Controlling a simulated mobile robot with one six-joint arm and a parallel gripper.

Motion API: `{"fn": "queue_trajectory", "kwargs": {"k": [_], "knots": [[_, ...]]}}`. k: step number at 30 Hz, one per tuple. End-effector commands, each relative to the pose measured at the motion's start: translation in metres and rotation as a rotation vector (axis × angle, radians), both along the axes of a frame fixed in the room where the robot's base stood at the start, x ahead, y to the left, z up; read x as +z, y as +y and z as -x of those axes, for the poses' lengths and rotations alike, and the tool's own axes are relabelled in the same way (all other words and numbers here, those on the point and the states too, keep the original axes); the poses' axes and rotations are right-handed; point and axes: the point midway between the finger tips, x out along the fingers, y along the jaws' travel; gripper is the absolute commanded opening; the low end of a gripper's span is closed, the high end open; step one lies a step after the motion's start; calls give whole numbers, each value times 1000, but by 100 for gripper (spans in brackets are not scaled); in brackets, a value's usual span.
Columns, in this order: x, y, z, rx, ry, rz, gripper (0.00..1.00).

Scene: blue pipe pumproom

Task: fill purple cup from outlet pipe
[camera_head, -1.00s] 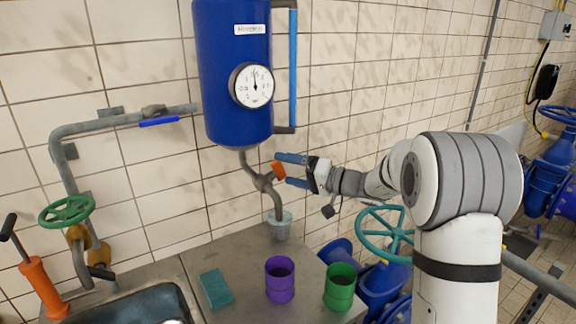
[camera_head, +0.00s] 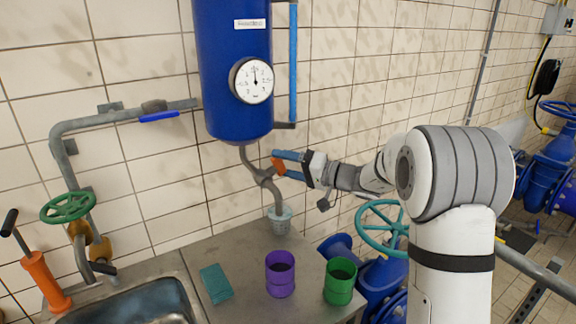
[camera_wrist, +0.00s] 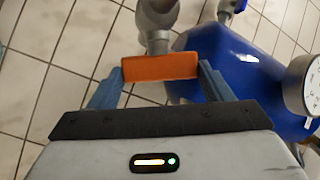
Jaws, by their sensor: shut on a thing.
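The purple cup (camera_head: 280,274) stands upright on the grey counter (camera_head: 240,255), left of a green cup (camera_head: 340,281). My gripper (camera_head: 281,165) is at the orange valve handle (camera_head: 278,166) on this pipe. In the wrist view the orange handle (camera_wrist: 160,67) sits between the two blue fingers (camera_wrist: 160,82), which are shut on it. The insides of the purple and green cups look empty, but their bottoms are hard to see.
A teal sponge (camera_head: 216,283) lies on the counter left of the purple cup. A sink (camera_head: 135,305) is at the left, with an orange pump-like tool (camera_head: 45,283) beside it. Blue pipes and a teal handwheel (camera_head: 372,228) stand right of the counter.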

Motion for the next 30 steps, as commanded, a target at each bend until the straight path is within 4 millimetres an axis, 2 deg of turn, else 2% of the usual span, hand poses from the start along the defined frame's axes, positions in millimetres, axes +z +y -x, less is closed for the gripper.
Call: {"fn": "queue_trajectory", "kwargs": {"k": [15,26,27,30], "knots": [[3,2,2,-130,216,150,50],[3,1,2,-144,239,161,50],[3,1,2,-144,239,161,74],[3,1,2,-144,238,161,82]]}}
